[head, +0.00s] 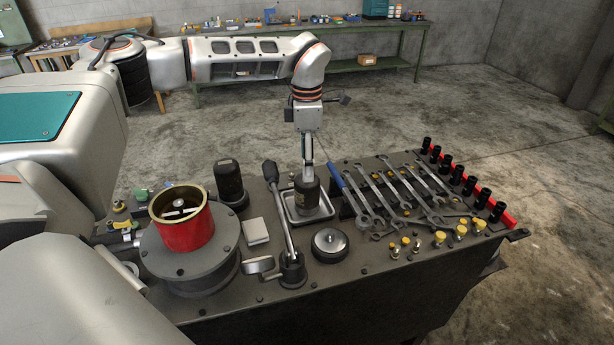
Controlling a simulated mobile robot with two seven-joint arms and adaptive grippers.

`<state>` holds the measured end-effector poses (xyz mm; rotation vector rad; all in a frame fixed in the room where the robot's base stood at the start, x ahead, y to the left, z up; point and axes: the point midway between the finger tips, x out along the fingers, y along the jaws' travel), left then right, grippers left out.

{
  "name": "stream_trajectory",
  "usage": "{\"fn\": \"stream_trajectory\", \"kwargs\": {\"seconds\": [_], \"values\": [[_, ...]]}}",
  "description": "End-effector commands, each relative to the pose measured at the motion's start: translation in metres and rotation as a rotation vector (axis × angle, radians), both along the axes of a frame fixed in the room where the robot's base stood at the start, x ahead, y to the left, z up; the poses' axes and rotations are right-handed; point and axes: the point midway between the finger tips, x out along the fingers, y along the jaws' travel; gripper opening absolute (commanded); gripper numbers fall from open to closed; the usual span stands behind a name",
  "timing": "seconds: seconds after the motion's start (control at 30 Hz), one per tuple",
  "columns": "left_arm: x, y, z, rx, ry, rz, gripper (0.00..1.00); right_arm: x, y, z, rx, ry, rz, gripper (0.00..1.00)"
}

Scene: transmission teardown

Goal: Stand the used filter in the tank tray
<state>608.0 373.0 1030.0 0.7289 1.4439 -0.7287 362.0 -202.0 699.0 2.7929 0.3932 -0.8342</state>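A dark cylindrical filter (306,198) stands upright at the shallow metal tray (289,219) on the bench top. Its lower end is within the tray's rim; I cannot tell whether it rests on the tray floor or hangs just above it. My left gripper (309,175) points straight down onto the top of this filter, its fingers seen edge-on and overlapping it. The grip, closed or loosened, cannot be made out. A second dark canister (229,181) stands upright to the left, on the bench. My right gripper is not in view.
A red open cylinder (187,231) on a round grey housing (190,265) is at left. A lever (278,205) rises close left of the tray. A round cap (329,243) lies in front; wrenches (370,190) and black sockets (470,185) are to the right.

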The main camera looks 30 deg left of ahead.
Motion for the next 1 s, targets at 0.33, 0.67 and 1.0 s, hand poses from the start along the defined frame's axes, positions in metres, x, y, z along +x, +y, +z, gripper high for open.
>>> {"fn": "stream_trajectory", "kwargs": {"seconds": [0.33,0.67,1.0], "values": [[0.000,0.000,0.051,0.000,0.000,0.000,0.64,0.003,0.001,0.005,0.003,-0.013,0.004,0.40],[0.000,0.000,0.056,0.000,0.001,-0.001,0.64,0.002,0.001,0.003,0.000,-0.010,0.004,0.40],[0.000,0.000,0.056,0.000,0.001,0.000,0.64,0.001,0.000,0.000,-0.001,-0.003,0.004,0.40]]}}
